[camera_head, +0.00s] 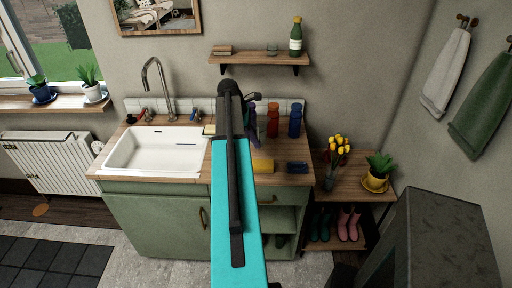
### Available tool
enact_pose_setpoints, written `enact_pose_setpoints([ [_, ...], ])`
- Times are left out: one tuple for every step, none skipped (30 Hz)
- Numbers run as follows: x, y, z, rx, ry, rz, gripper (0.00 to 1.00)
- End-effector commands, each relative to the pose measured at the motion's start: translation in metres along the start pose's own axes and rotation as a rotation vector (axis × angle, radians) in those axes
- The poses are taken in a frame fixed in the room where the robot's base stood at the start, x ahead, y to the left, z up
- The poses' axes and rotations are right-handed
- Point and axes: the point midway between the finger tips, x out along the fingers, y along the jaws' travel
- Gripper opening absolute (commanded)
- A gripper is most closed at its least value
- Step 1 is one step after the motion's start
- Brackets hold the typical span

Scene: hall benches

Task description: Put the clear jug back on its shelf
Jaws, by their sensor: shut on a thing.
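I cannot pick out the clear jug with certainty. A small clear glass vessel (272,50) stands on the wooden wall shelf (245,59), between a low stack on the left and a green bottle on the right. My arm reaches up the middle of the picture in front of the counter. The dark end of my gripper (254,97) shows just below the shelf, in front of the wall. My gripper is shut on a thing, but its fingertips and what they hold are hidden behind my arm.
A white sink (155,149) with a tall tap is at the left of the counter. A red bottle (273,120), a blue bottle (294,121) and a partly hidden purple thing (256,136) stand at the back. A yellow sponge-like block (263,166) lies in front. Yellow flowers (338,148) stand at right.

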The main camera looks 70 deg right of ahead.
Motion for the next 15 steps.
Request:
enact_pose_setpoints([
  [0.0,0.0,0.0,0.001,0.0,0.0,0.0],
  [0.0,0.0,0.0,0.001,0.0,0.0,0.0],
  [0.0,0.0,0.001,0.001,0.0,0.0,0.0],
  [0.0,0.0,0.001,0.001,0.0,0.0,0.0],
  [0.0,0.0,0.001,0.001,0.0,0.0,0.0],
  [0.0,0.0,0.001,0.001,0.0,0.0,0.0],
  [0.001,0.0,0.0,0.001,0.0,0.0,0.0],
  [0.001,0.0,0.0,0.001,0.0,0.0,0.0],
  [0.003,0.0,0.0,0.001,0.0,0.0,0.0],
  [0.004,0.0,-0.001,0.001,0.0,0.0,0.0],
  [0.006,0.0,-0.002,0.001,0.0,0.0,0.0],
  [0.009,-0.001,-0.003,0.001,0.0,-0.001,0.0],
  [0.012,-0.001,-0.004,0.0,0.0,-0.002,0.0],
  [0.014,-0.001,-0.005,0.0,-0.001,-0.002,0.0],
  [0.018,-0.001,-0.007,0.0,-0.001,-0.002,0.0],
])
